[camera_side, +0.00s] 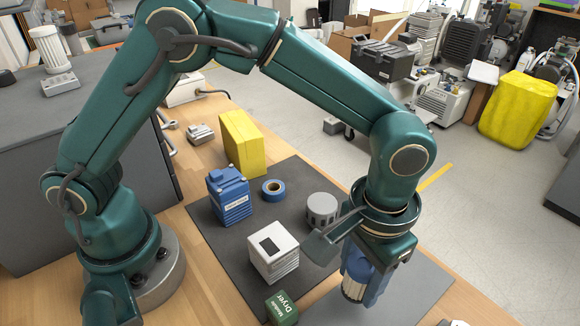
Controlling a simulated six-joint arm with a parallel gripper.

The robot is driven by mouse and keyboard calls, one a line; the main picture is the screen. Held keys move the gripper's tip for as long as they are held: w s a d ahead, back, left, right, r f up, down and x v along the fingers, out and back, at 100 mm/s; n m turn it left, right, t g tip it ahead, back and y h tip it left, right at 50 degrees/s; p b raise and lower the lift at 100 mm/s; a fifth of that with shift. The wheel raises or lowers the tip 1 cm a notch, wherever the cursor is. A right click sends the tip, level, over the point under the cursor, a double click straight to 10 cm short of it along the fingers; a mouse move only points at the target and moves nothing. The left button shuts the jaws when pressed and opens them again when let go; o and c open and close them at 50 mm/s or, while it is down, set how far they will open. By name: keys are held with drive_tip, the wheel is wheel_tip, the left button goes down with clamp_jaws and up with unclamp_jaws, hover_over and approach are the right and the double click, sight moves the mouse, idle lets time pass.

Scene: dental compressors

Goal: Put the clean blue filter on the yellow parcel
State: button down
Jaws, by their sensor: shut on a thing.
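My gripper (366,272) is at the lower right, pointing down over the grey mat and shut on a filter (353,290) with a blue upper part and a cream, pleated lower end. The jaws hide part of the filter, and the gap beneath it is hard to judge. The pleats look pale and clean. The yellow parcel (242,143) is an upright yellow block at the far left edge of the dark mat, well apart from my gripper. Its narrow top face looks bare.
The dark mat (285,178) holds a blue labelled box (229,195), a blue tape roll (273,190), a grey round part (321,210), a white box (273,252) and a green Dryer block (281,308).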

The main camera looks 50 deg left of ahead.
drive_tip(key=w+a+r+n, duration=0.1)
drive_tip(key=a+r, duration=0.4)
drive_tip(key=a, duration=0.5)
drive_tip(key=w+a+r+n, duration=0.1)
drive_tip(key=a+r+n, duration=0.1)
drive_tip(key=a+r, duration=0.5)
drive_tip(key=w+a+r+n, duration=0.1)
drive_tip(key=a+r, duration=0.1)
drive_tip(key=a, duration=1)
drive_tip(key=s+a+r+n, duration=0.2)
drive_tip(key=s+a+n, duration=0.15)
drive_tip(key=a, duration=0.45)
drive_tip(key=s+a+r+n, duration=0.2)
drive_tip(key=s+a+n, duration=0.1)
drive_tip(key=s+a, duration=0.3)
hover_over(240, 125)
wheel_tip(240, 125, down, 7)
drive_tip(key=shift+f, duration=2)
drive_tip(key=shift+f, duration=0.1)
drive_tip(key=shift+c, duration=1.5)
unclamp_jaws()
